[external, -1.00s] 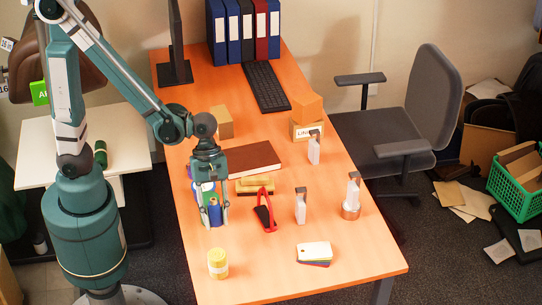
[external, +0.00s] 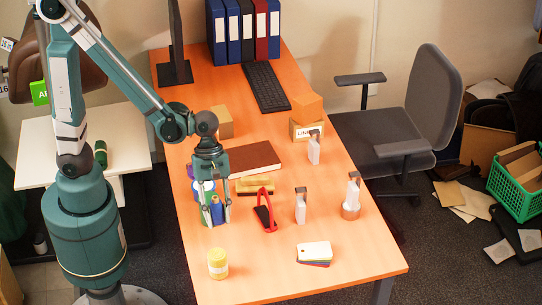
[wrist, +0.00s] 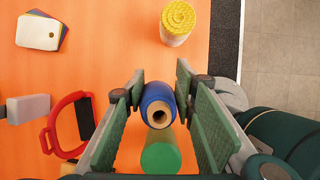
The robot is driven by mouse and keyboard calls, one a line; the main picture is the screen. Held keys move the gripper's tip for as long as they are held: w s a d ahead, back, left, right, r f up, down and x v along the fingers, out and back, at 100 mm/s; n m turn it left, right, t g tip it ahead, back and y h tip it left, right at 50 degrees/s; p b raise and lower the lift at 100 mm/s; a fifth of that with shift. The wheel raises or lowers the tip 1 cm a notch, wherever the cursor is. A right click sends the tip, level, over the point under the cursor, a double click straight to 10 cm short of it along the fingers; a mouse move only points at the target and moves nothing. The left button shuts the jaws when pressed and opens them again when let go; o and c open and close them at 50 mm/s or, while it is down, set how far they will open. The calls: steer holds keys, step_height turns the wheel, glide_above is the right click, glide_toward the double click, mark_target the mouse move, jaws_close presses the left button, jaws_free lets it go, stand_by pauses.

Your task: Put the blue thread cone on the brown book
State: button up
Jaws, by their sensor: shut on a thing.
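The blue thread cone (external: 216,211) is upright between the fingers of my gripper (external: 214,215), near the left edge of the orange table. In the wrist view the cone (wrist: 157,104) shows its pale hollow core between the two green finger pads. My gripper (wrist: 155,115) is shut on it. A green cylinder (wrist: 160,155) shows close to the cone; whether they touch is unclear. The brown book (external: 255,158) lies flat on the table, behind and to the right of my gripper, with its top clear. The cone's base is partly hidden by the fingers.
A brush (external: 256,186) lies just before the book. Boxes (external: 222,122) stand behind the book. White upright items (external: 300,207) stand to the right.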

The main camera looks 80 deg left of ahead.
steer(key=w+a+r+n+t+p, duration=0.2)
steer(key=w+a+n+p, duration=0.15)
steer(key=w+a, duration=1.2)
steer(key=w+a+n+p, duration=0.1)
steer(key=w+a+n, duration=0.1)
steer(key=a, duration=1)
steer(key=w+a+r+n+p, duration=0.1)
steer(key=w+a+n, duration=0.2)
steer(key=a, duration=0.9)
steer(key=shift+a+t+y, duration=0.15)
steer(key=shift+t+y, duration=0.25)
steer(key=b, duration=0.1)
glide_toward(259, 161)
steer(key=shift+w+d+f, duration=0.15)
steer(key=shift+w+d, duration=0.4)
steer(key=shift+d, duration=0.05)
steer(key=shift+f+b, duration=0.4)
steer(key=shift+f, duration=1.5)
steer(key=shift+f, duration=0.1)
